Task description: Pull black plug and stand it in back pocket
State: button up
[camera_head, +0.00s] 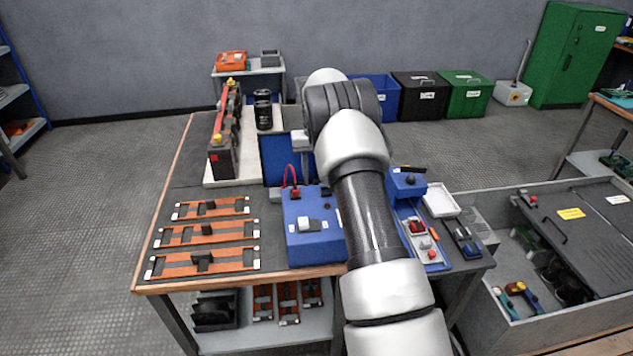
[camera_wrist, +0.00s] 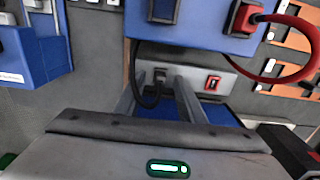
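The black plug (camera_wrist: 160,76) sits in the front of a light grey socket box (camera_wrist: 232,74), with a black cable looping down from it in the wrist view. The box also has a red rocker switch (camera_wrist: 212,83). My gripper (camera_wrist: 158,90) is open, with one finger on each side of the plug and cable. I see a gap beside the plug, but cannot tell if a finger touches it. In the head view my arm hides the gripper and plug. I cannot tell which opening is the back pocket.
A blue unit (camera_head: 310,225) with a red cable (camera_head: 288,176) stands close to the socket box. Black canisters (camera_head: 263,112) and a capacitor row (camera_head: 222,135) are at back left. Busbar strips (camera_head: 208,233) lie at left; a blue tray (camera_head: 425,235) is at right.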

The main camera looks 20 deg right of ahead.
aim_at(316, 175)
dwell(0.4)
grip_shut()
jog(key=shift+r+p, duration=0.2)
jog(key=shift+p, duration=0.15)
jog(key=shift+r+p, duration=2.25)
jog(key=shift+r, duration=0.6)
